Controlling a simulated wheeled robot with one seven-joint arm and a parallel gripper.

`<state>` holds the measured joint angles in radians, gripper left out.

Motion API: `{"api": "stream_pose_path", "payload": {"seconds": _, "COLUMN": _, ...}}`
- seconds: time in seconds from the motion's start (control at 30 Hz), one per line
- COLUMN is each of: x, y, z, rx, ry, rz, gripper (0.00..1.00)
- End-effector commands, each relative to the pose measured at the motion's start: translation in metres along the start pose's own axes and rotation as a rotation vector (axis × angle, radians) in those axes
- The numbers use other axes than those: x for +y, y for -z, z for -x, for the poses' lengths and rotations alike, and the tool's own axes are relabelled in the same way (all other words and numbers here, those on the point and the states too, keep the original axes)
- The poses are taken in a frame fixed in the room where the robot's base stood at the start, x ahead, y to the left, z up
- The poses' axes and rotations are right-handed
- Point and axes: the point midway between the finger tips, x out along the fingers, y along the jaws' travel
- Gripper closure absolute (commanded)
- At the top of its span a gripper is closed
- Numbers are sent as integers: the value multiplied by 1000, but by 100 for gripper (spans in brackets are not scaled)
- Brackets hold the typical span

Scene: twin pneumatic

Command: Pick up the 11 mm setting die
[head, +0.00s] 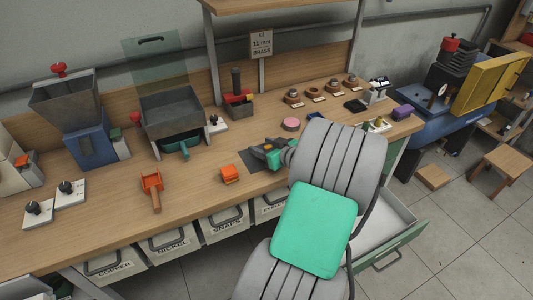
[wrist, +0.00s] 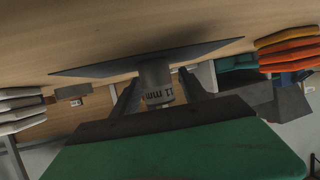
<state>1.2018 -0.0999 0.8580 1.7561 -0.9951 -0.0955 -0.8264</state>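The 11 mm setting die (wrist: 157,82) is a grey cylinder marked "11 mm", upside down in the wrist view. It stands against a dark flat mat (wrist: 95,70) and lies between my gripper's two dark fingers (wrist: 160,92). A narrow gap shows on each side of it near the close end; contact at the fingertips is hard to judge. In the head view my gripper (head: 262,152) is low over the dark mat (head: 250,163) on the wooden bench, and the die there cannot be made out. A sign reading 11 mm, brass (head: 261,44) stands at the back.
My grey and teal arm hides the bench's front right. An orange block (head: 230,174) and an orange scoop (head: 152,188) lie to the left. A red-topped press (head: 238,97), a pink disc (head: 291,124) and several small round pieces (head: 293,95) stand behind. Labelled drawers hang below.

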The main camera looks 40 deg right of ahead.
Motion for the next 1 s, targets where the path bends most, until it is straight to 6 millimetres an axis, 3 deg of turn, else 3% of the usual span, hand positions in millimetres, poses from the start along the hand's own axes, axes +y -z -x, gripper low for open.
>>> {"api": "stream_pose_path", "payload": {"seconds": 0.6, "x": -1, "y": 0, "z": 0, "rx": 0, "ry": 3, "rz": 0, "gripper": 100}}
{"api": "stream_pose_path", "payload": {"seconds": 1.0, "x": -2, "y": 1, "z": 0, "rx": 1, "ry": 4, "rz": 1, "gripper": 100}}
